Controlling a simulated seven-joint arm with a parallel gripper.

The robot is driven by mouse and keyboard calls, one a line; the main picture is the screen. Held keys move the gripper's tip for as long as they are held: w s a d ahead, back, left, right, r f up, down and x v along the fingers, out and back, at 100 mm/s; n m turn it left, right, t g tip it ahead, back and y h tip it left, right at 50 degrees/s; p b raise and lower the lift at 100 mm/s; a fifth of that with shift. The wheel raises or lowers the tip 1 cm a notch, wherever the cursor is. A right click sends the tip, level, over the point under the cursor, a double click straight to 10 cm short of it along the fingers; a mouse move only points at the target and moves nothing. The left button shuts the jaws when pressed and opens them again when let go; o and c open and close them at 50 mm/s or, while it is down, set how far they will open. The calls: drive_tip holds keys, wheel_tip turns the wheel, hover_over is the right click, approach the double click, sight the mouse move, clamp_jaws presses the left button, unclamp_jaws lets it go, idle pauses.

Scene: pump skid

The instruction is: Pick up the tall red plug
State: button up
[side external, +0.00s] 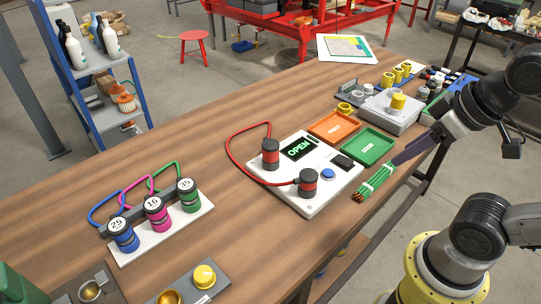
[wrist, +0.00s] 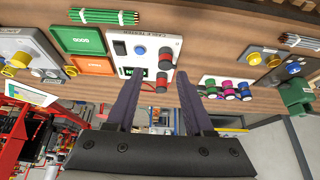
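Two red plugs with dark grey caps and bases stand upright on the white cable tester (side external: 318,207), joined by a red cable (side external: 229,145). The far plug (side external: 270,154) looks slightly taller than the near plug (side external: 308,184), but I cannot be sure. In the wrist view, the far plug (wrist: 162,83) shows between my fingers and the near plug (wrist: 165,55) lies beyond them. My gripper (side external: 396,162) is open and empty, above and right of the tester in the side view. The wrist view shows its fingers (wrist: 158,76) spread wide.
Green tray (side external: 367,146), orange tray (side external: 334,127) and bundled green pencils (side external: 374,183) lie beside the tester. Blue, magenta and green numbered plugs stand on a white rack (side external: 162,237) at left. A grey box with a yellow knob (side external: 397,102) stands behind. Bare wood separates rack and tester.

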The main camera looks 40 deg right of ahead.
drive_tip(key=o, duration=0.6)
